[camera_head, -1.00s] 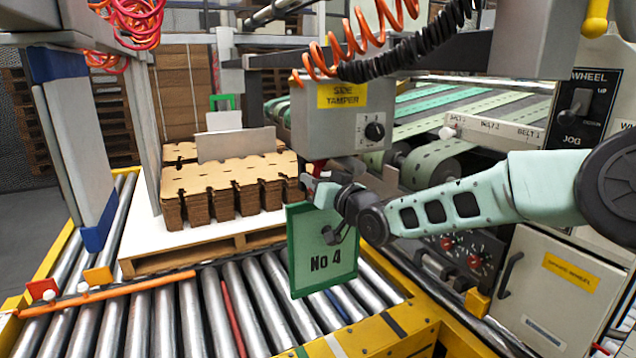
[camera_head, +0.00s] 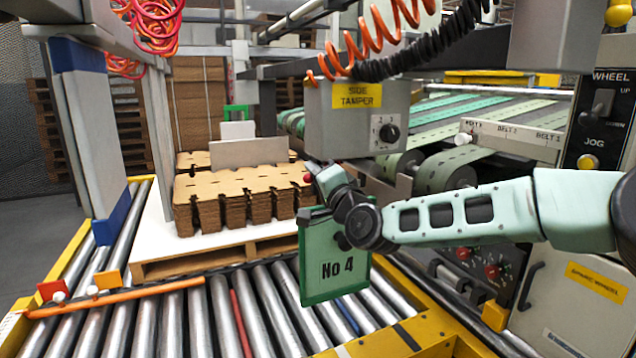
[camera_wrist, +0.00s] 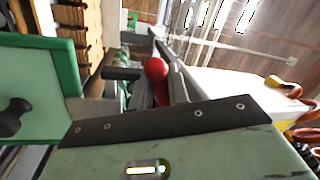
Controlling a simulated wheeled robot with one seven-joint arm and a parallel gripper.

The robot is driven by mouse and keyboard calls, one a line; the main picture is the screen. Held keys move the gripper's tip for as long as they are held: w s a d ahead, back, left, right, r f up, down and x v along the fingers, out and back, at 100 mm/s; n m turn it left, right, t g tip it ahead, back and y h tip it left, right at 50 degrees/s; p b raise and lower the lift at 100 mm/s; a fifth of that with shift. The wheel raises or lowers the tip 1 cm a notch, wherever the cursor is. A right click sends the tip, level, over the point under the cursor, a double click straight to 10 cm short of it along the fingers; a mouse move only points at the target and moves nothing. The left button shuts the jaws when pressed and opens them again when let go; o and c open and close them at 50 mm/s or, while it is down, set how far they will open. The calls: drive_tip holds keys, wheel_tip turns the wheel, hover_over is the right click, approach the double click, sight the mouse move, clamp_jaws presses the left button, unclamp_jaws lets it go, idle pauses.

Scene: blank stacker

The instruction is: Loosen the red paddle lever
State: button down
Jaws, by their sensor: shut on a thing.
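The red paddle lever (camera_head: 307,178) shows as a small red knob just below and left of the grey side tamper box (camera_head: 345,125). In the wrist view the lever's round red ball (camera_wrist: 156,68) and part of its red shaft stand between dark finger parts. My gripper (camera_head: 316,177) is at the lever and shut on it; the wrist view also shows my gripper (camera_wrist: 155,82) around the shaft. The lower shaft and its pivot are hidden behind my gripper's dark edge.
A green "No 4" panel (camera_head: 337,288) with a dark knob hangs close below my wrist. Stacked cardboard blanks (camera_head: 240,190) sit on a pallet (camera_head: 205,258) at left. Coiled hoses (camera_head: 372,45) hang above. Rollers (camera_head: 200,310) lie in front.

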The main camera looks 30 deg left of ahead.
drive_tip(key=shift+r+m, duration=0.25)
drive_tip(key=shift+m, duration=0.75)
drive_tip(key=c, duration=1.4)
unclamp_jaws()
drive_tip(key=shift+r, duration=0.1)
drive_tip(key=shift+s+b, duration=0.15)
drive_tip(key=shift+b, duration=0.15)
